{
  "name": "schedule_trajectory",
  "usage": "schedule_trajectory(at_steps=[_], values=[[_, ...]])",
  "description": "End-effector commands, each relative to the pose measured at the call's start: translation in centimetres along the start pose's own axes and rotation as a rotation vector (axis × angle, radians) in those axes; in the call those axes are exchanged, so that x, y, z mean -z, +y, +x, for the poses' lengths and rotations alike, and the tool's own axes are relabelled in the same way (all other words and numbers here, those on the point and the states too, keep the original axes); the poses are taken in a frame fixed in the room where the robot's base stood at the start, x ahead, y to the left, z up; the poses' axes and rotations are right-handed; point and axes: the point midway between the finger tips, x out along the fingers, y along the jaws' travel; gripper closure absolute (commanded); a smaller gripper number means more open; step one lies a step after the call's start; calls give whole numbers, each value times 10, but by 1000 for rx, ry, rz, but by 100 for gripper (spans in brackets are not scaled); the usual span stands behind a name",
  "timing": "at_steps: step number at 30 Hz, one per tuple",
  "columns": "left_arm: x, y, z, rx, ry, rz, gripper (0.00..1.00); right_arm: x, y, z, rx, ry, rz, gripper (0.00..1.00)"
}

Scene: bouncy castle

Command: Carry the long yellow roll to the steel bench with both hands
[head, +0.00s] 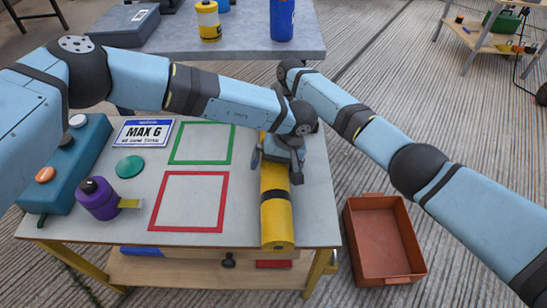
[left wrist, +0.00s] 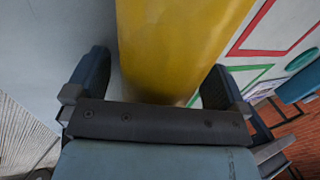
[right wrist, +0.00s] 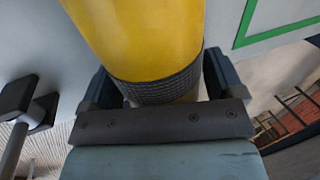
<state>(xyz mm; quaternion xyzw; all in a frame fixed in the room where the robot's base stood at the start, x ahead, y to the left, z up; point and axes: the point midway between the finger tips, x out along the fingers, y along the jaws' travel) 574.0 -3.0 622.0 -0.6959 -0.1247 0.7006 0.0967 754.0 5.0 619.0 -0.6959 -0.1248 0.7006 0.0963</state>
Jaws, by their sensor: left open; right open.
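The long yellow roll (head: 276,218) with black bands lies on the near table's right side, its near end by the front edge. My left gripper (head: 278,158) is above its middle, partly hiding it. In the left wrist view, the open fingers (left wrist: 152,88) stand either side of the roll (left wrist: 175,45). In the right wrist view, my right gripper's open fingers (right wrist: 158,85) flank the roll (right wrist: 140,35) near a black band. The left arm hides the right gripper in the head view. A grey-topped bench (head: 235,40), possibly the steel bench, stands behind.
The near table (head: 255,190) also holds a purple canister (head: 98,198), a teal control box (head: 66,170) and a MAX 6 sign (head: 143,133). An orange-brown crate (head: 384,242) is on the floor at right. The bench behind carries a grey case (head: 124,24), a yellow can (head: 208,20) and a blue can (head: 282,18).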

Motion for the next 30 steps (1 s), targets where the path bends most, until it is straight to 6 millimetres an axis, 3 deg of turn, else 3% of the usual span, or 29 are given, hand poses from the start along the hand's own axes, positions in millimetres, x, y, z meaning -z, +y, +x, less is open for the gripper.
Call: schedule_trajectory(at_steps=[4, 5, 14, 16, 30], values=[[0, 0, 0, 0, 0, 0, 0, 0, 0, 0, 0, 0, 0, 13], [0, 0, 0, 0, 0, 0, 5, 0, 0, 0, 0, 0, 0, 17], [0, 0, 0, 0, 0, 0, 74, 0, 0, 0, 0, 0, 0, 86], [0, 0, 0, 0, 0, 0, 90, 0, 0, 0, 0, 0, 0, 90], [0, -4, -14, 0, 1, -1, 90, 0, -5, -15, 1, 2, -1, 90]])
